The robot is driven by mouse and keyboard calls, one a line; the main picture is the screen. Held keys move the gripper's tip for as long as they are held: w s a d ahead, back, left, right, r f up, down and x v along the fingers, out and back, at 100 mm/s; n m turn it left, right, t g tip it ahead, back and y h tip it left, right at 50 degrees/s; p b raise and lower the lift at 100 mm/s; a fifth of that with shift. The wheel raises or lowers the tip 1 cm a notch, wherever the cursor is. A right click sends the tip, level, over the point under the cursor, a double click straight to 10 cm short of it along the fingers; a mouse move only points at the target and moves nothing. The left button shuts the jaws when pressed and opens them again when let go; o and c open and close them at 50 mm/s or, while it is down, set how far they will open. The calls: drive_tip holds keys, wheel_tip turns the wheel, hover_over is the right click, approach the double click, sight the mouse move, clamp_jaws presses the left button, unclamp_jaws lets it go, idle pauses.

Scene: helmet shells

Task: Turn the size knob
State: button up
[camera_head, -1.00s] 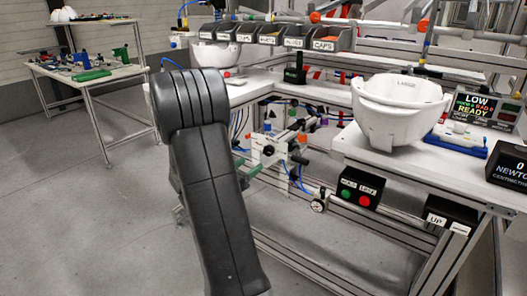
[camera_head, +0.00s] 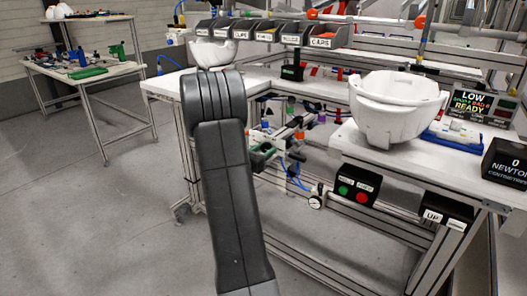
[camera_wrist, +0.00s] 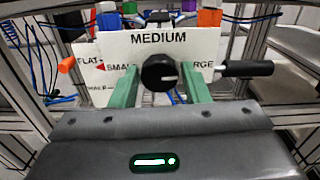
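The round black size knob (camera_wrist: 157,73) sits at the middle of a white sign plate (camera_wrist: 190,47) in the wrist view. A short white mark shows on the knob's face, right of its centre. The plate reads MEDIUM above the knob, SMALL at left with a red arrowhead, and a partly covered word ending in RGE at right. My gripper (camera_wrist: 162,84) has two green fingers, one on each side of the knob. I cannot tell how deep the fingertips reach. In the head view my arm hides the knob.
A black handle (camera_wrist: 245,69) sticks out right of the plate, and an orange-tipped rod (camera_wrist: 67,65) at left. Metal frame posts flank both sides. A white helmet shell (camera_head: 391,108) stands on the bench above a green-and-red button box (camera_head: 357,186).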

drive_tip(key=c, duration=0.6)
